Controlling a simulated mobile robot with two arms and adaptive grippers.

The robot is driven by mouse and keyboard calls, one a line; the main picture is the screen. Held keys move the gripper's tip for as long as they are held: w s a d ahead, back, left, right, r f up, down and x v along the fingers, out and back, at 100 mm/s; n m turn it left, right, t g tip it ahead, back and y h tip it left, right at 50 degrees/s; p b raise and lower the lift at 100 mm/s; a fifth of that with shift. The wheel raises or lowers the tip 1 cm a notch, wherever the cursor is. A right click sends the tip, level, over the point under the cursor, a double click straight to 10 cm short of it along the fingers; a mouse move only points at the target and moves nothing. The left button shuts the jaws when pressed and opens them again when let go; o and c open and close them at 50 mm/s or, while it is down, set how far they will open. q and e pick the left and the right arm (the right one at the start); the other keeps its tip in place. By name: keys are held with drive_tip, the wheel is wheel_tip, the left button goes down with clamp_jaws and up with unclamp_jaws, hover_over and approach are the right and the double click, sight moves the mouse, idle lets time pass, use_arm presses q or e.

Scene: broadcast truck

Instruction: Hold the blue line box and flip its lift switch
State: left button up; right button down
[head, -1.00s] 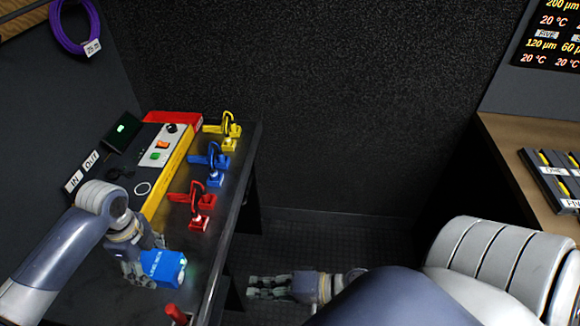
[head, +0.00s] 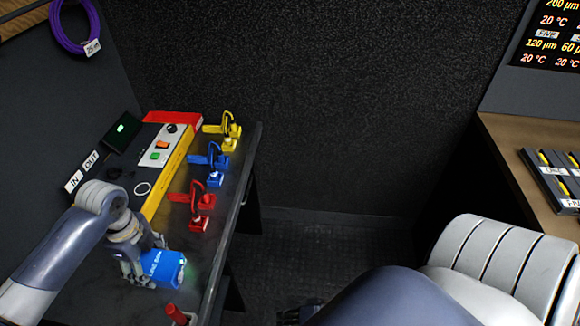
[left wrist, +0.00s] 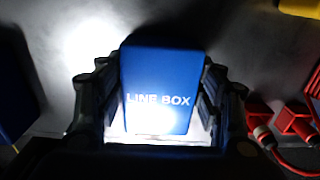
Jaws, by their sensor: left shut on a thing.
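The blue line box (head: 163,267) is near the front end of the dark bench in the head view. Its "LINE BOX" lettering shows in the left wrist view, where the box (left wrist: 160,80) sits between the two fingers. My left gripper (head: 140,268) is shut on it, one finger along each side. A pale glow shows at the box's right end in the head view. I cannot make out the lift switch. My right gripper (head: 300,314) is mostly hidden behind my right arm at the bottom edge, so its jaws cannot be judged.
Red (head: 196,204), blue (head: 214,163) and yellow (head: 227,130) clamp-like fixtures stand along the bench's right edge. A yellow-sided control panel (head: 160,155) lies behind the left hand. A red handle (head: 176,313) stands at the near edge. Dark floor is open right of the bench (head: 232,190).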

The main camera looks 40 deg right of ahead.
drive_tip(key=f, duration=0.1)
drive_tip(key=s, duration=0.1)
drive_tip(key=f, duration=0.1)
drive_tip(key=shift+s+d+f+g+h, duration=0.2)
drive_tip(key=shift+d+f+g+h, duration=0.05)
drive_tip(key=shift+f+g+h, duration=0.05)
use_arm(q)
drive_tip(key=o, duration=1.4)
wheel_tip(320, 180, up, 12)
